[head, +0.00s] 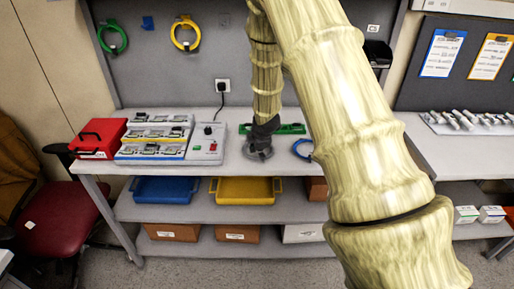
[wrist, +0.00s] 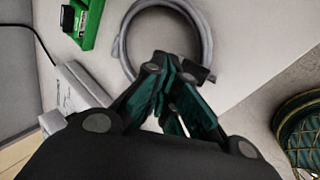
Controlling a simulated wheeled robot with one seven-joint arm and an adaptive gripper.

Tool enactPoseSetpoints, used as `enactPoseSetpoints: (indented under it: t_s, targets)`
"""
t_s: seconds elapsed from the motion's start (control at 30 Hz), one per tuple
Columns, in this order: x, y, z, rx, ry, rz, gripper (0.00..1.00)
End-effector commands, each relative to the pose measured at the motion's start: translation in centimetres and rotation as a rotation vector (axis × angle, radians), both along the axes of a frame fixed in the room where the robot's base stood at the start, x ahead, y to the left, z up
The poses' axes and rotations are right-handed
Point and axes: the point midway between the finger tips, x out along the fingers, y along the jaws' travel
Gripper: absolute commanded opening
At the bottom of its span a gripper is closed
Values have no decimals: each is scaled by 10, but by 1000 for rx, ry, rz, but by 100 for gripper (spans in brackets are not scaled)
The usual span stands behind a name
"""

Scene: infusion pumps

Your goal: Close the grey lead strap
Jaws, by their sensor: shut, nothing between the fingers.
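The grey lead (wrist: 121,45) lies coiled in a ring on the bench, at the top middle of the wrist view. A dark piece (wrist: 200,72) crosses the coil's near right side, just beyond my fingertips. It may be the strap, but I cannot tell if it is open or closed. My gripper (wrist: 168,72) is shut and empty, its tips over the near edge of the coil. My fingers hide part of this edge. In the head view, my gripper (head: 262,138) points down at the bench, over the grey coil (head: 258,154), which is partly hidden.
A green holder (head: 290,128) lies behind my gripper, and a blue lead (head: 303,150) lies to its right. A grey box with a knob (head: 207,145) and a rack of pumps (head: 152,150) stand left. Green (head: 112,36) and yellow (head: 186,33) leads hang on the back panel.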

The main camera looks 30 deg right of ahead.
Motion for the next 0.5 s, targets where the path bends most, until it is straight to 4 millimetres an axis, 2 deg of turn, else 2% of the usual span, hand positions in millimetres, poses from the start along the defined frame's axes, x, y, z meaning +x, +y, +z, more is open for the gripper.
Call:
enactPoseSetpoints:
  t_s: [0.5]
  targets:
    - [0, 0, 11, 0, 0, 0, 0]
